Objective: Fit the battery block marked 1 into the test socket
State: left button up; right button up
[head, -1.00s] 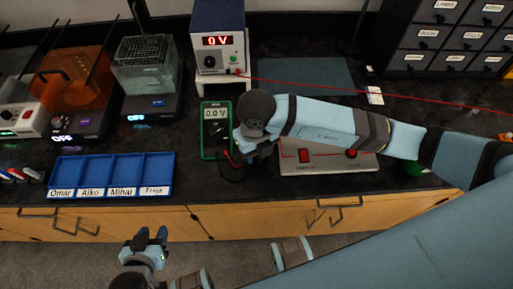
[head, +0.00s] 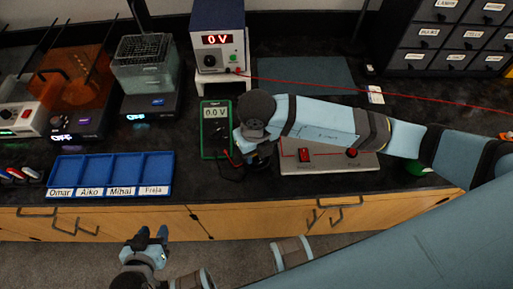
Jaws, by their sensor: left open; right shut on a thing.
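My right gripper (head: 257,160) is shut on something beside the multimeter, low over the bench. What it holds is hidden by the wrist and fingers, and I cannot make out a battery block or a mark 1. A pale test board (head: 330,164) with a red switch (head: 304,154) and a red knob (head: 351,153) lies just right of the gripper, partly under my arm. No socket is clearly visible on it.
A green multimeter (head: 215,130) reads 0.0 V; a power supply (head: 218,40) reads 0 V. A blue name-labelled tray (head: 110,191) stands left. A red lead (head: 400,95) crosses the back. A dark mat (head: 305,76) lies clear behind my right arm.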

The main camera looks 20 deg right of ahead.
jog(key=shift+f, duration=0.4)
jog(key=o, duration=0.7)
jog(key=shift+c, duration=0.2)
